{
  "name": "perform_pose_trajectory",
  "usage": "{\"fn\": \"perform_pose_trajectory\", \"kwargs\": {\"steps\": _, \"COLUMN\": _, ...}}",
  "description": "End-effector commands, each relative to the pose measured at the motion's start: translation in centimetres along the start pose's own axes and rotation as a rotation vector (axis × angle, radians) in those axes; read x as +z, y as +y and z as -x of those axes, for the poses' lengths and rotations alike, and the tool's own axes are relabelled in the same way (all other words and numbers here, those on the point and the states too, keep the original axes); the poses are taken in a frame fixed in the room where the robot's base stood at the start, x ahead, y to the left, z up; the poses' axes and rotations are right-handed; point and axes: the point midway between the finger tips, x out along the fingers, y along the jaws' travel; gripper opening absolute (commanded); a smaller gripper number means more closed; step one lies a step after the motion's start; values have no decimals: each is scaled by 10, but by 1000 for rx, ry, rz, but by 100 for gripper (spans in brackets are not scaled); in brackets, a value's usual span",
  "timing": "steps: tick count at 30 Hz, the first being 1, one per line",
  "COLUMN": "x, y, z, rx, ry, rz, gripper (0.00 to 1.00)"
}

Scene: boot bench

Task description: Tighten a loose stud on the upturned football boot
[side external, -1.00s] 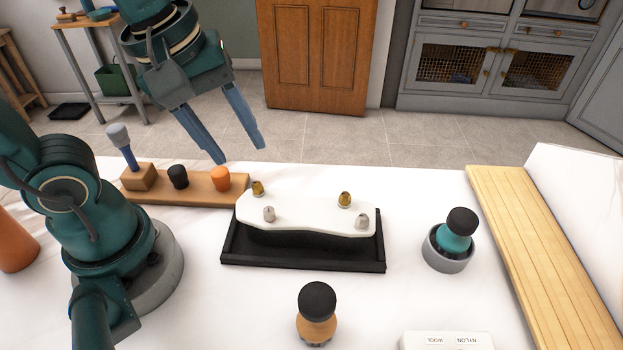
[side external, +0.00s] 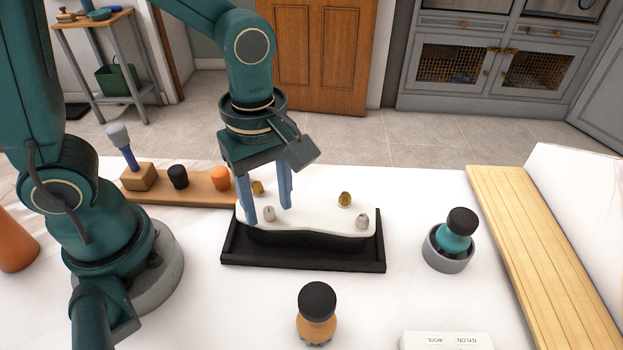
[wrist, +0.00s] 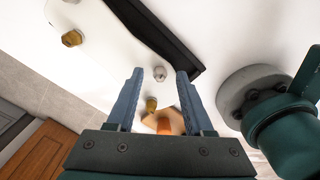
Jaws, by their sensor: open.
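The upturned boot shows as a white sole plate (side external: 310,218) on a black tray (side external: 305,261). It carries a silver stud (side external: 269,214) at front left, another silver stud (side external: 361,221) at front right, a gold stud (side external: 257,188) at back left and a gold stud (side external: 345,199) at back right. I cannot tell which is loose. My gripper (side external: 268,213) points down over the left end, open, its blue fingers either side of the front-left silver stud. In the wrist view that stud (wrist: 159,73) lies between the fingertips; contact is not visible.
A wooden rack (side external: 200,190) with a blue-handled tool, a black knob and an orange knob stands behind left. A slatted board (side external: 540,260) lies far right.

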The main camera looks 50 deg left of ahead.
Motion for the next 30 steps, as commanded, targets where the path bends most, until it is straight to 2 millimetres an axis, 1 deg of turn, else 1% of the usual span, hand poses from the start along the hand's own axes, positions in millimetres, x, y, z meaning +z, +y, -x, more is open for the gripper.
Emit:
{"fn": "perform_pose_trajectory", "kwargs": {"steps": 8, "x": 0, "y": 0, "z": -3, "rx": 0, "ry": 0, "rz": 0, "gripper": 52}}
{"fn": "perform_pose_trajectory", "kwargs": {"steps": 9, "x": 0, "y": 0, "z": -3, "rx": 0, "ry": 0, "rz": 0, "gripper": 44}}
{"fn": "perform_pose_trajectory", "kwargs": {"steps": 11, "x": 0, "y": 0, "z": -3, "rx": 0, "ry": 0, "rz": 0, "gripper": 21}}
{"fn": "perform_pose_trajectory", "kwargs": {"steps": 12, "x": 0, "y": 0, "z": -3, "rx": 0, "ry": 0, "rz": 0, "gripper": 6}}
{"fn": "perform_pose_trajectory", "kwargs": {"steps": 13, "x": 0, "y": 0, "z": -3, "rx": 0, "ry": 0, "rz": 0, "gripper": 0}}
{"fn": "perform_pose_trajectory", "kwargs": {"steps": 23, "x": 0, "y": 0, "z": -2, "rx": 0, "ry": 0, "rz": -20, "gripper": 0}}
{"fn": "perform_pose_trajectory", "kwargs": {"steps": 30, "x": 0, "y": 0, "z": -2, "rx": 0, "ry": 1, "rz": -131, "gripper": 0}}
